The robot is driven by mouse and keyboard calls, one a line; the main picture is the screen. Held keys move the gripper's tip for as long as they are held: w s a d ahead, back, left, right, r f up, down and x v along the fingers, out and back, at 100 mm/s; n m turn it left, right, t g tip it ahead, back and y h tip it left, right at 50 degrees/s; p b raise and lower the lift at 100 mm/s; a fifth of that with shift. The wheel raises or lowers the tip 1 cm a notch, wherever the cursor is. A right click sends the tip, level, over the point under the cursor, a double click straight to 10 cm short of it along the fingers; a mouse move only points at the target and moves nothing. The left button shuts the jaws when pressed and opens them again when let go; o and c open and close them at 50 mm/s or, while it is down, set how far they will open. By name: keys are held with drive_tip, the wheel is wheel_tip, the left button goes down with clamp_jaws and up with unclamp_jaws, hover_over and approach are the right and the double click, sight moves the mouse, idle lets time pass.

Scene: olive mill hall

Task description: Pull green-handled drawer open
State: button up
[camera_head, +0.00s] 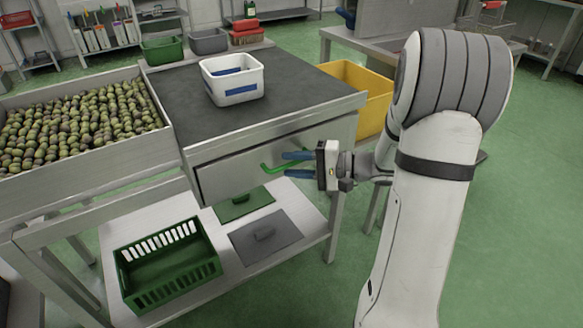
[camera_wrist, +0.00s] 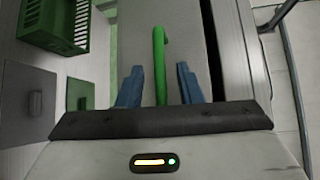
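The drawer (camera_head: 230,172) is a grey metal front under the dark-topped table, and it looks closed or nearly so. Its green handle (camera_head: 272,167) sticks out from the front. My gripper (camera_head: 292,165) is at the handle, its two blue fingers pointing at the drawer front. In the wrist view the green handle (camera_wrist: 159,62) runs between the two blue fingers (camera_wrist: 158,88), with a gap on both sides. The gripper is open and not clamped on the handle.
A white bin (camera_head: 232,90) stands on the tabletop. A tray of olives (camera_head: 150,95) is at the left. A green crate (camera_head: 207,262) sits on the lower shelf. A yellow bin (camera_head: 375,100) stands behind my gripper. Green floor is open at the right.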

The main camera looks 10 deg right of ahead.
drive_tip(key=shift+w+a, duration=0.3)
drive_tip(key=shift+a, duration=0.2)
clamp_jaws()
idle(0.3)
